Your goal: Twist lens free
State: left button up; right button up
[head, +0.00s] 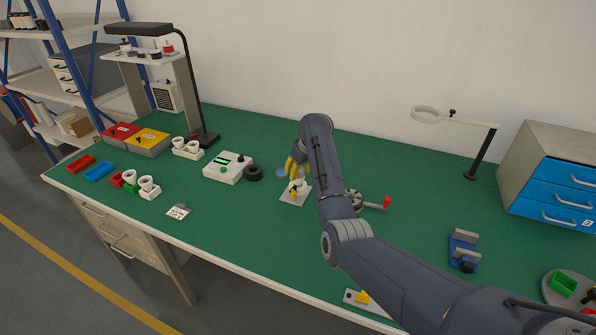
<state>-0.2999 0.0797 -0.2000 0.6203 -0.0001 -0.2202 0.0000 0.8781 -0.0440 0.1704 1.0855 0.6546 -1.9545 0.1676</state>
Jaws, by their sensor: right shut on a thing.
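My right gripper (297,178) points down at a small white fixture on a light grey base plate (291,200), near the middle of the bench. It is shut on a small part at the top of the fixture, which I take to be the lens. The fingers and wrist hide most of that part, so its outline and any gap below it cannot be made out. A small blue disc (281,173) lies just left of the fingers. My left gripper is not in view.
A white tester box (228,167) and black ring (255,173) stand to the left, with white socket holders (187,149) beyond. A device with a red-knobbed handle (387,203) is right of my forearm. A blue clamp (463,250) stands further right.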

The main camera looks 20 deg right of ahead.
jog(key=shift+n+g+y, duration=0.3)
jog(key=shift+n+y, duration=0.2)
jog(key=shift+n, duration=1)
jog(key=o, duration=1.2)
jog(key=shift+c, duration=0.2)
jog(key=shift+r, duration=0.1)
jog(key=v, duration=1.1)
jog(key=shift+s+d+r, duration=0.15)
jog(key=shift+d+r, duration=0.05)
jog(key=shift+r, duration=0.1)
